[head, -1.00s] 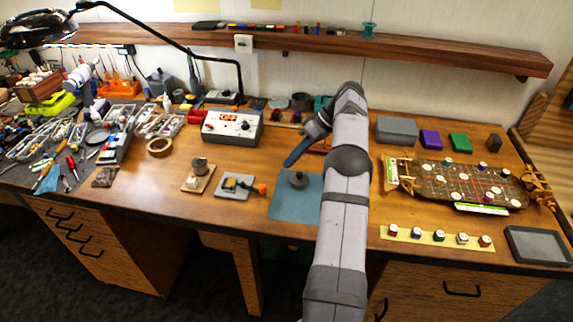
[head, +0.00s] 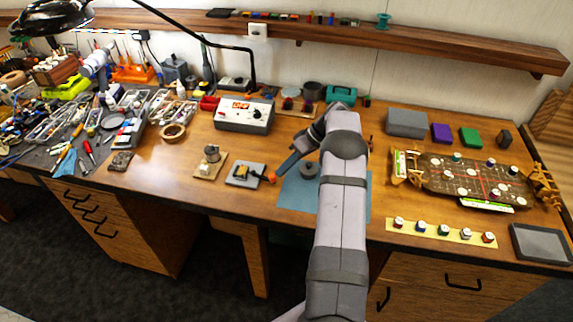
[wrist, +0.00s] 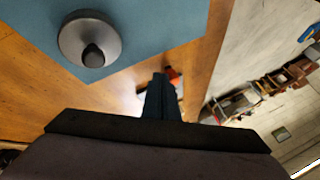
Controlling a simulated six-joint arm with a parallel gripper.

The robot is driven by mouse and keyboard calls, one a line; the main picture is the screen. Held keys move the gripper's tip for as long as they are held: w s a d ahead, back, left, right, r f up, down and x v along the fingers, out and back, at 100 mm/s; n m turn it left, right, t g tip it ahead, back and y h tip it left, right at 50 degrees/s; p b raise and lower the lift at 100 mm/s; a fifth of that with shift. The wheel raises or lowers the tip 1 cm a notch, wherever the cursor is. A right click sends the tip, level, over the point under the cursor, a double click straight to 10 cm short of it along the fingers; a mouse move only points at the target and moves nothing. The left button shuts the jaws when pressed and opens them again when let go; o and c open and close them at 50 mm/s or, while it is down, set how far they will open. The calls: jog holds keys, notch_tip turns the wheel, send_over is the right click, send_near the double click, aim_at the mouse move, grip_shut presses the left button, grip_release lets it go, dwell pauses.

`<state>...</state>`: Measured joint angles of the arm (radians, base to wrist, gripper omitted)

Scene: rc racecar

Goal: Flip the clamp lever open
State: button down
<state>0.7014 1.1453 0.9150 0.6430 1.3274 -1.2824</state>
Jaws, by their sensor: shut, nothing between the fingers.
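The clamp is a small fixture with a yellow part on a grey plate (head: 237,182). Its lever has an orange tip (head: 271,178) that sticks out at the plate's right side. My gripper (head: 280,173) is shut and empty, its blue fingers pointing down and left, with the tips beside the orange tip in the head view. In the wrist view the shut fingers (wrist: 161,88) are close to the orange tip (wrist: 174,75) and hide most of the clamp. I cannot tell whether they touch.
A blue mat (head: 295,195) with a round grey knobbed weight (head: 309,169) lies just right of the clamp. A wooden block with a metal cylinder (head: 211,154) stands to its left. A power supply box (head: 244,115) is behind. Bare tabletop lies in front.

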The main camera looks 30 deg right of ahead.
jog(key=shift+s+a+m+b, duration=0.15)
jog(key=shift+s+m+b, duration=0.05)
jog(key=shift+m+b, duration=0.15)
jog(key=shift+s+a+f+m+t+h+b, duration=0.15)
jog(key=shift+s+a+m+t+h+b, duration=0.3)
jog(key=shift+m+b, duration=0.35)
jog(key=s+a+m+t+h+b, duration=0.1)
jog(key=m+b, duration=0.1)
jog(key=b, duration=0.1)
jog(key=shift+s+a+f, duration=0.1)
jog(key=shift+a, duration=0.3)
jog(key=b, duration=0.1)
jog(key=a+m+t+b, duration=0.1)
jog(key=shift+s+a+h+b, duration=0.1)
jog(key=shift+s+h+b, duration=0.15)
jog(key=shift+b, duration=0.1)
jog(key=a+m+b, duration=0.1)
jog(key=a+m+h+b, duration=0.1)
jog(key=a+m+t+h+b, duration=0.1)
jog(key=m+b, duration=0.1)
jog(key=shift+s+a, duration=0.15)
jog(key=shift+s, duration=0.2)
jog(key=a+m, duration=0.1)
jog(key=a+m+h, duration=0.2)
jog(key=shift+w+r+m, duration=0.15)
jog(key=shift+r+m, duration=0.1)
jog(key=shift+w+a, duration=0.2)
jog(key=shift+a, duration=0.35)
jog(key=shift+w+a, duration=0.2)
jog(key=shift+a, duration=0.3)
